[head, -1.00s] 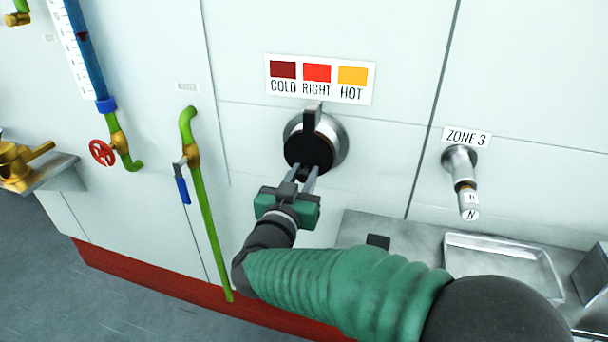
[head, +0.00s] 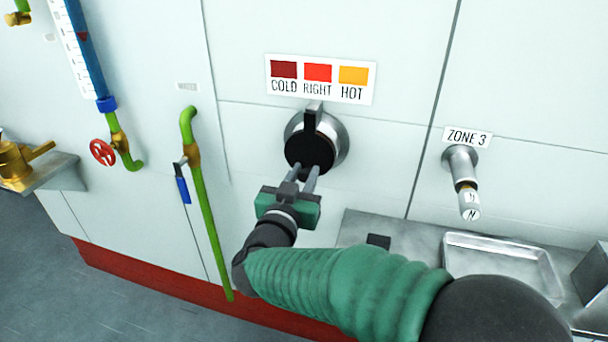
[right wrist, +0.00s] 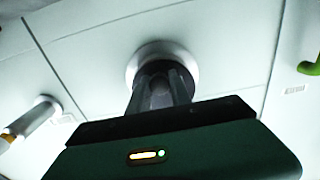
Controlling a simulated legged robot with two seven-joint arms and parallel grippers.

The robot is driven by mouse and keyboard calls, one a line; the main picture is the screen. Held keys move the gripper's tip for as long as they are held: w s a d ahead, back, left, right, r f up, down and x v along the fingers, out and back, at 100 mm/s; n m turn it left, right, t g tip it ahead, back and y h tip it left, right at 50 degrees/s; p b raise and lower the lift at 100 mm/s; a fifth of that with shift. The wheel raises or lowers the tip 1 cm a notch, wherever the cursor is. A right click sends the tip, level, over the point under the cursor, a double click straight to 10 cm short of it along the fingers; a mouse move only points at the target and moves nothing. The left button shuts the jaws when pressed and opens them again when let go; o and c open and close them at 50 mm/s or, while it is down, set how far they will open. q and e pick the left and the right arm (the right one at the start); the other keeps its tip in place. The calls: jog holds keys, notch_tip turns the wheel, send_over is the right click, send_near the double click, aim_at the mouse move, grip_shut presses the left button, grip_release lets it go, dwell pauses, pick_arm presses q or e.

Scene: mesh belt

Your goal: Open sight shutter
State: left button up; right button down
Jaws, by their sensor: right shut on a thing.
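The sight shutter (head: 306,150) is a round black disc with a tab at its top, set over a round metal port (head: 341,138) on the pale wall. It covers most of the port; a silver rim shows at its right. My right gripper (head: 308,172) is shut on the lower part of the shutter. In the right wrist view the fingers (right wrist: 160,92) reach up to the dark shutter (right wrist: 163,70) inside the pale ring, and the grasp itself is partly hidden. My left gripper is not in view.
A COLD, RIGHT, HOT colour sign (head: 319,80) is above the port. A ZONE 3 handle (head: 463,178) and metal tray (head: 500,262) are at right. A green pipe with blue lever (head: 183,190), a red handwheel (head: 102,152) and a gauge are at left.

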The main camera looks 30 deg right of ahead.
aim_at(293, 162)
jog(key=shift+w+f, duration=0.1)
dwell(0.3)
jog(key=shift+w+a+m, duration=0.4)
jog(key=shift+a+m, duration=0.05)
jog(key=shift+m, duration=0.25)
jog(key=shift+w+a+r+m, duration=0.25)
jog(key=shift+w+a+m, duration=0.55)
jog(key=shift+m, duration=0.3)
jog(key=w+a+r+m, duration=0.2)
jog(key=r+m, duration=0.5)
jog(key=m, duration=0.2)
jog(key=w+a+r+m+b, duration=0.1)
jog(key=w+a+r+m, duration=0.1)
jog(key=r+m, duration=0.5)
jog(key=shift+w+m+b, duration=0.3)
jog(key=shift+w+m, duration=0.35)
jog(key=shift+m, duration=0.55)
jog(key=shift+a+r, duration=0.1)
